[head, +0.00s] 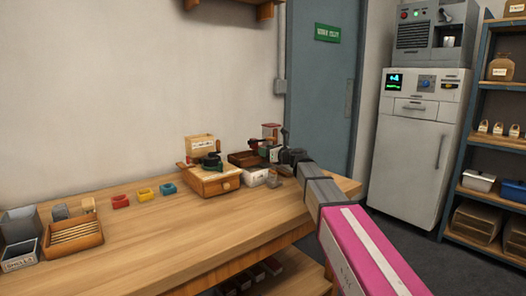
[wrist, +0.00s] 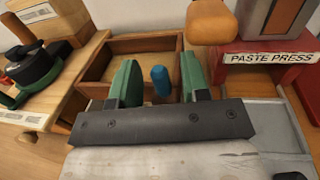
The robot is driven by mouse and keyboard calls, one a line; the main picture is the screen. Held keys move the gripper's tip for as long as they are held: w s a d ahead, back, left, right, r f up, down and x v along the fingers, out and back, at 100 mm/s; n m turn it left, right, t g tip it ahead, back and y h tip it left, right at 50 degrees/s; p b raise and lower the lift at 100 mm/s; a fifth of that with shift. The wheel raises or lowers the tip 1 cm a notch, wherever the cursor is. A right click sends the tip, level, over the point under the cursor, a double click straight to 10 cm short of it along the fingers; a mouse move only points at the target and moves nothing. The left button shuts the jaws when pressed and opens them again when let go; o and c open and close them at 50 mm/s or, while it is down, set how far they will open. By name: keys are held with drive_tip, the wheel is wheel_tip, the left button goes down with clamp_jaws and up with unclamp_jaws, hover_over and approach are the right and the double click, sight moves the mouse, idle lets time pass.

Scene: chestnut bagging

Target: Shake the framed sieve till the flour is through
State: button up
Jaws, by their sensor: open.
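A shallow wooden frame (wrist: 110,68), which looks like the framed sieve, lies ahead of my gripper (wrist: 160,85) in the wrist view. It also shows in the head view as a brown tray (head: 240,160) at the back of the bench. My gripper is open, with its two green fingers apart at the frame's near side. A blue upright peg or handle (wrist: 160,80) stands between the fingers, and I cannot tell whether they touch it. In the head view my gripper is a small dark shape at the bench's right end. I cannot make out mesh or flour.
A wooden mill with a drawer (head: 212,182) stands left of the frame. A red stand marked PASTE PRESS (wrist: 268,58) is at the right, with an orange knob (wrist: 209,22) near my fingers. Coloured small pieces (head: 145,194) and bins (head: 20,225) are at left. The bench front (head: 190,235) is clear.

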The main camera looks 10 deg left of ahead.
drive_tip(key=shift+x, duration=1.1)
clamp_jaws()
drive_tip(key=shift+w+x, duration=0.2)
drive_tip(key=shift+x, duration=1.15)
drive_tip(key=shift+s+d, duration=0.1)
drive_tip(key=shift+d, duration=0.1)
unclamp_jaws()
